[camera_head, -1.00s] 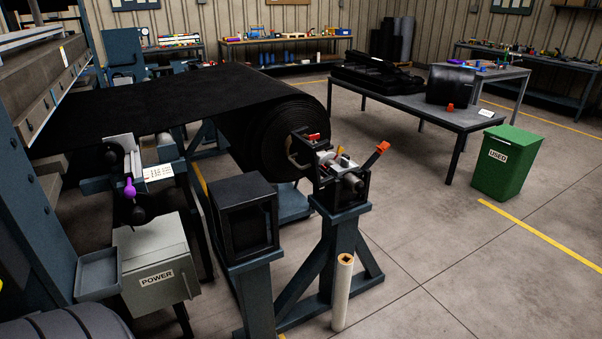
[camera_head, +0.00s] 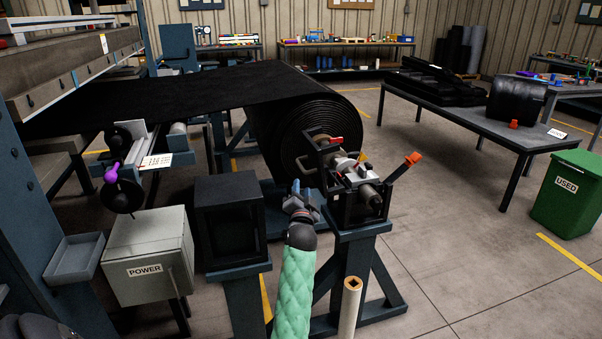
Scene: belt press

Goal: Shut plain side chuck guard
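The chuck stand (camera_head: 360,232) in the middle carries a grey chuck (camera_head: 344,165) at the end of the large black belt roll (camera_head: 300,135). A small red tab (camera_head: 336,140) and a yellow piece (camera_head: 362,159) show on top. I cannot tell which part is the guard. My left gripper (camera_head: 300,196) is just left of the housing, on a green-sleeved arm from below. Its fingers are too small and turned to judge. My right gripper is not in view.
A dark open-fronted box (camera_head: 228,220) on a post and a grey POWER cabinet (camera_head: 147,255) stand left of my arm. A pale upright tube (camera_head: 350,305) stands in front of the chuck stand. A table (camera_head: 480,125) and green USED bin (camera_head: 568,195) are right. Floor between is clear.

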